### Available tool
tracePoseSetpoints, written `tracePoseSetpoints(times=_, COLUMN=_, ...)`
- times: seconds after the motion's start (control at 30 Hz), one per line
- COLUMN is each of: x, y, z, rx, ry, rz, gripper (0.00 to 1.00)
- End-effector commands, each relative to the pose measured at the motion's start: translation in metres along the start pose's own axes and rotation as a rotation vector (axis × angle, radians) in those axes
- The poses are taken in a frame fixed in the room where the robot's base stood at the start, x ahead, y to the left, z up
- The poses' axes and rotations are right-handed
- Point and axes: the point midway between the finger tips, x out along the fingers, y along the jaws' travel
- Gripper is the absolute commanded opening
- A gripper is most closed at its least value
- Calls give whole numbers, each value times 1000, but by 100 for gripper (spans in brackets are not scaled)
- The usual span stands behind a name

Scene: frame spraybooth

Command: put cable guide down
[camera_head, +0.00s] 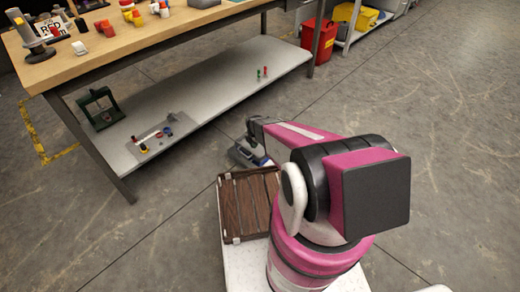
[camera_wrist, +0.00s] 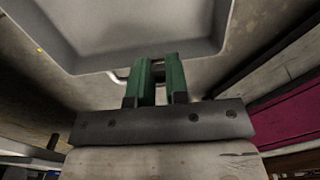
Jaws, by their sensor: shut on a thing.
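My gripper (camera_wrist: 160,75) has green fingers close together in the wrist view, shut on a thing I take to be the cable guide. Most of it is hidden between the fingers. A pale curved piece (camera_wrist: 117,77) shows just left of the fingers and may be part of it. A grey, tray-like surface with a raised rim (camera_wrist: 128,60) lies beyond the fingertips. I cannot tell whether it touches them. In the head view my arm reaches toward the table, and its end is low and small near a grey-blue shape (camera_head: 244,156); the fingers cannot be made out.
A wooden-topped workbench (camera_head: 160,40) at the upper left carries several items. Its lower shelf (camera_head: 215,95) holds a green frame (camera_head: 102,108) and a grey plate (camera_head: 160,136); its middle is mostly clear. A brown slatted tray (camera_head: 245,205) sits beside my arm. A red bin (camera_head: 318,40) stands behind.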

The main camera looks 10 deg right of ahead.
Motion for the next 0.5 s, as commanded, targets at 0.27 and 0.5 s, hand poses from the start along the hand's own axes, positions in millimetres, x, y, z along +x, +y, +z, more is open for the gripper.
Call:
tracePoseSetpoints(times=0.27, x=22, y=-13, z=34, rx=2, ry=1, rz=-1, gripper=0)
tracePoseSetpoints(times=0.5, x=38, y=-14, z=37, rx=0, ry=1, rz=-1, gripper=0)
